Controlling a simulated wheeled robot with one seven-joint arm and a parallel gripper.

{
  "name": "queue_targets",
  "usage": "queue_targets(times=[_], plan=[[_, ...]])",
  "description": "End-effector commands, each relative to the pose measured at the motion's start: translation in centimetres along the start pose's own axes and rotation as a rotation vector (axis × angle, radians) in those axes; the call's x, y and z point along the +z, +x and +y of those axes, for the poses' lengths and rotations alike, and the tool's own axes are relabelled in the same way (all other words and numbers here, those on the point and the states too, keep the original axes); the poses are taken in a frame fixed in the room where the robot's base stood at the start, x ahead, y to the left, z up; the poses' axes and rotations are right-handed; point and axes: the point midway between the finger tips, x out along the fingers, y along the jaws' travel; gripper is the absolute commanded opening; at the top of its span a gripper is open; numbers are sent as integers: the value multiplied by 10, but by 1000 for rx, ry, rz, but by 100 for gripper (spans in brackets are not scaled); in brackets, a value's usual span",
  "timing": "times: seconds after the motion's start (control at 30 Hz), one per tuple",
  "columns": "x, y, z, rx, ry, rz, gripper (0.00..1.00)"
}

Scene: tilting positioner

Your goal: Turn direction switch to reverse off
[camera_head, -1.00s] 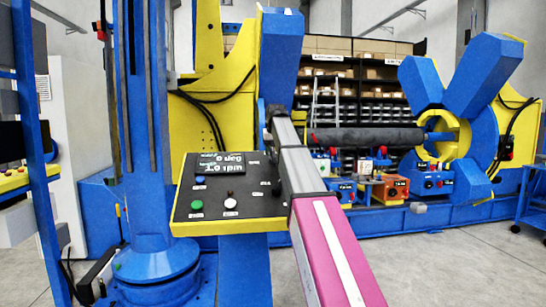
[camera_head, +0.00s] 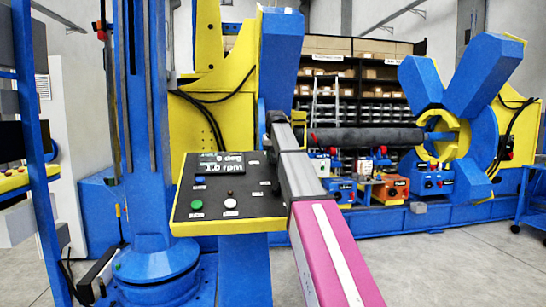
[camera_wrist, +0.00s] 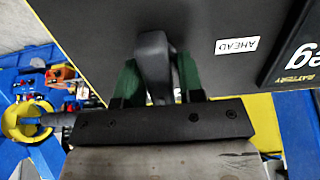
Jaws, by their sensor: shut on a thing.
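The direction switch (camera_wrist: 153,55) shows in the wrist view as a dark grey lever knob on the black control panel. My gripper (camera_wrist: 158,78) has its two green fingers on either side of this knob and is shut on it. A white label reading AHEAD (camera_wrist: 237,46) sits to the right of the knob. In the head view, the panel (camera_head: 190,211) is a tilted black box with a yellow edge. My arm hides the switch and gripper there. The switch's exact setting cannot be read.
A blue column (camera_head: 145,150) stands left of the panel. The blue and yellow positioner (camera_head: 460,130) is behind at right. Open floor lies at front right.

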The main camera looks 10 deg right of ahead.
Motion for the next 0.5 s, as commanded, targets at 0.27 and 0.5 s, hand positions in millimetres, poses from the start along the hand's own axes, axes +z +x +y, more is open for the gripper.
queue_targets(times=[0.27, 0.5], plan=[[0, 0, 0, 11, -123, -1, 12], [0, 0, 0, 32, -330, -1, 12]])
